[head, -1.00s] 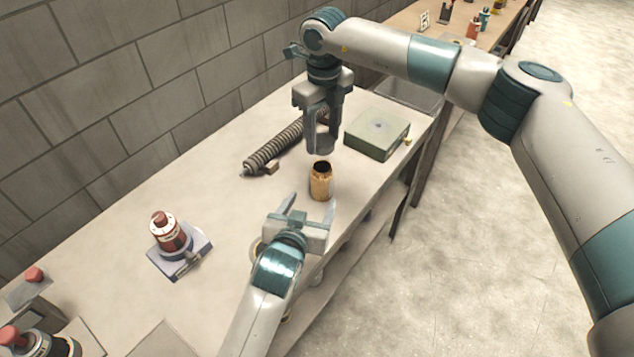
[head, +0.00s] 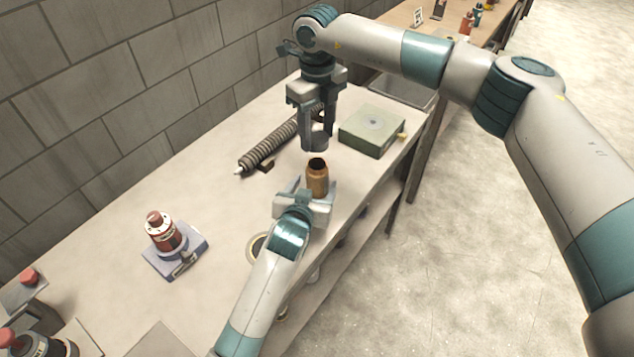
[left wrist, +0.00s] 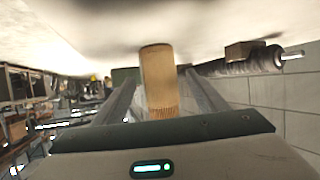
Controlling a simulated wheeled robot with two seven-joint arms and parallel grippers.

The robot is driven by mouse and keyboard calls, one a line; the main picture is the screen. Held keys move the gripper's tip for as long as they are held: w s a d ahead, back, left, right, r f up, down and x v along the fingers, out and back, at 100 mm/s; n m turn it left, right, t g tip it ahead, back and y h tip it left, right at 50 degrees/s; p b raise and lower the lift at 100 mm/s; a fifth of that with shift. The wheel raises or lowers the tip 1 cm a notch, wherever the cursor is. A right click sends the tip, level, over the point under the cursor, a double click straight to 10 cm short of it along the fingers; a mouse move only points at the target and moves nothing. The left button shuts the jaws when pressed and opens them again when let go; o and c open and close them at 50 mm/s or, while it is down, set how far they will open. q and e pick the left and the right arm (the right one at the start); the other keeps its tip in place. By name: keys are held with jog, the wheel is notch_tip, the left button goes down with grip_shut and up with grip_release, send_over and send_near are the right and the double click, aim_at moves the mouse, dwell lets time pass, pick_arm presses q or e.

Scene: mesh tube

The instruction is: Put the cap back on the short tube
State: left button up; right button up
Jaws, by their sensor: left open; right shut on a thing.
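The short tube (head: 317,178) is an amber-brown mesh cylinder with a dark open top. It stands upright on the bench near its front edge. My left gripper (head: 307,188) is open and low, with its fingers reaching to either side of the tube. In the left wrist view the tube (left wrist: 159,80) stands between the two open fingers (left wrist: 160,98). My right gripper (head: 315,138) points down above and slightly behind the tube. It is shut on a grey cap (head: 315,143), which is partly hidden by the fingers and stays apart from the tube's mouth.
A grey-green box (head: 372,131) stands right of the tube. A ribbed spring-like rod (head: 268,148) and a small brown block (head: 266,166) lie behind it. A red bottle-like device (head: 163,232) on a blue-grey base stands left. A ring (head: 257,246) lies beside my left forearm.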

aim_at(315, 184)
pick_arm(q)
jog(key=shift+x, duration=1.75)
jog(key=c, duration=1.6)
pick_arm(e)
jog(key=shift+f, duration=2.5)
jog(key=shift+f, duration=0.85)
pick_arm(q)
grip_shut()
pick_arm(e)
jog(key=shift+f, duration=0.6)
